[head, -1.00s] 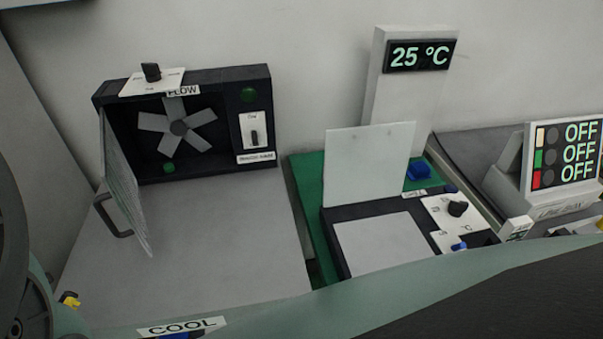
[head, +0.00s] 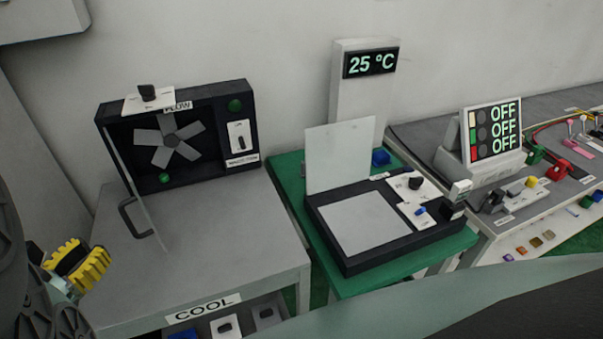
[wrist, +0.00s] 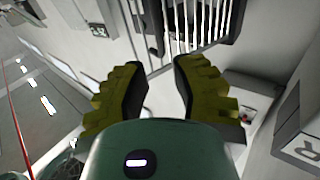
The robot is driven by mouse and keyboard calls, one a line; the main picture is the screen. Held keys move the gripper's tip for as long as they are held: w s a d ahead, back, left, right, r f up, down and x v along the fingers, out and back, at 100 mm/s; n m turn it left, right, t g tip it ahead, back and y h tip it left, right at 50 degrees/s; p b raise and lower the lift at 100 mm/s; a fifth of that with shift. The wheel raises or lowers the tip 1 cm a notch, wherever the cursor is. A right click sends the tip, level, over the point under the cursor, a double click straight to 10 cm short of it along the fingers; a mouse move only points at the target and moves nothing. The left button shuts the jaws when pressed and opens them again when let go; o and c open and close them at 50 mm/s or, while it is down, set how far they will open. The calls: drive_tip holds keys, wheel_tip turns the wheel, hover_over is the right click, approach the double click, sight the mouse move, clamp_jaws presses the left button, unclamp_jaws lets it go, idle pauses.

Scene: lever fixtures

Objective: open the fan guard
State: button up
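The fan guard (head: 137,185) is a barred panel hinged at the left side of the dark fan box (head: 247,150). It stands swung out from the box and shows nearly edge-on in the head view, with the fan (head: 170,141) exposed. Its dark handle (head: 128,217) is on the outer left face. My gripper (head: 82,268), with yellow ribbed fingers, is left of and below the handle in the head view, apart from it. In the wrist view my gripper (wrist: 160,66) has its fingers spread with nothing held between them, and the guard's bars (wrist: 195,22) show beyond the tips.
The fan box stands on a grey table (head: 235,235) labelled COOL, with clear top in front. To the right are a green table (head: 400,270) with a dark plate device (head: 345,255), a 25 °C display (head: 371,62), and an OFF panel (head: 492,132).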

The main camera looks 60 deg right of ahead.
sight(124, 218)
drive_tip(key=p+x, duration=0.1)
drive_tip(key=x, duration=0.8)
drive_tip(key=shift+d+p, duration=0.3)
drive_tip(key=shift+d, duration=0.05)
drive_tip(key=shift+c, duration=0.2)
clamp_jaws()
drive_tip(key=shift+a, duration=0.1)
